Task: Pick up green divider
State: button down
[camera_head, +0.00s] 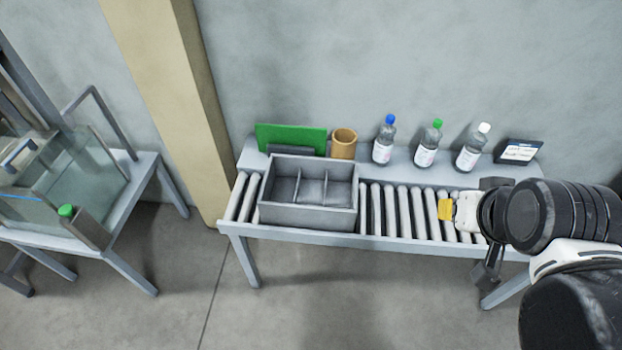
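The green divider (291,138) is a flat green panel standing upright at the back left of the roller table, behind the grey bin. Its lower part is partly hidden by a dark grey block in front of it. My gripper (489,262) is at the right end of the table, near its front edge, far to the right of the divider. The arm comes in from the lower right. The fingers are small and dark here, and I cannot tell whether they are open or shut.
A grey bin with compartments (307,216) sits on the rollers. A tan cup (343,144), bottles with blue (384,142), green (428,145) and white (472,150) caps, and a small display (517,151) line the back. The middle rollers (405,212) are clear. A glass-sided machine (85,175) stands left.

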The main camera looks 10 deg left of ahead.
aim_at(266, 133)
jog(key=i+j+u, duration=0.15)
jog(key=i+j, duration=0.15)
jog(key=j, duration=0.3)
jog(key=i+j+u, duration=0.15)
jog(key=i+j, duration=0.2)
jog(key=j, duration=0.2)
jog(key=i+j+u, duration=0.15)
jog(key=i+j, duration=0.25)
jog(key=j, duration=0.15)
